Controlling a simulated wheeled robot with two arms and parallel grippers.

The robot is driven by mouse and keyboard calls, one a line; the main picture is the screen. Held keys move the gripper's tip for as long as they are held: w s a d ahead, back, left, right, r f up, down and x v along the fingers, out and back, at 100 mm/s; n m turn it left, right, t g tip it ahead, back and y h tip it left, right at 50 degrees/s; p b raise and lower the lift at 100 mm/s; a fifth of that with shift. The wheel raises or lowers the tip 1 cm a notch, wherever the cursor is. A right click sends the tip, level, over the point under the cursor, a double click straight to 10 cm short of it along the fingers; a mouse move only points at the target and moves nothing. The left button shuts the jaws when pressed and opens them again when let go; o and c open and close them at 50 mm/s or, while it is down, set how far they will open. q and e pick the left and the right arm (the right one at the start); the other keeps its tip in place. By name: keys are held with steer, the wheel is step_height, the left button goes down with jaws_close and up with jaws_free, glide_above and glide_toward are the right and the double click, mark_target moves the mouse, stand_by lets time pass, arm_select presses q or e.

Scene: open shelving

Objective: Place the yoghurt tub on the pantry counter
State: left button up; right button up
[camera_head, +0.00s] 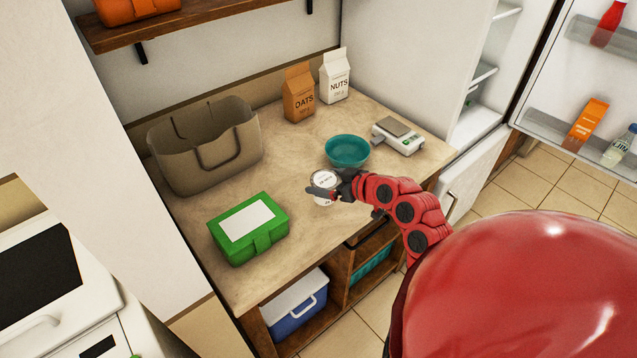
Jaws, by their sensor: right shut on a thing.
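The yoghurt tub (325,179) is small and white, with a round lid facing up. It is at the front middle of the pantry counter (294,207), partly hidden by my right gripper (333,191). My right gripper reaches in from the right and is shut on the tub. The tub is over the counter top or on it; I cannot tell whether its base touches. My left gripper is not in view.
A green box (248,245) lies left of the tub, and a teal bowl (347,151) stands close behind it. A beige basket (190,165), oats bag (298,103), nuts bag (335,86) and scale (398,139) stand further back. An open fridge is at right.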

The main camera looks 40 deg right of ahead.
steer(key=shift+w+a, duration=0.5)
steer(key=shift+w, duration=0.15)
step_height(320, 180, down, 3)
steer(key=shift+w+a+f+p, duration=0.1)
steer(key=shift+a+f+p, duration=0.1)
steer(key=shift+p, duration=0.65)
steer(key=shift+d+f, duration=0.15)
steer(key=shift+f, duration=0.1)
steer(key=o, duration=1.1)
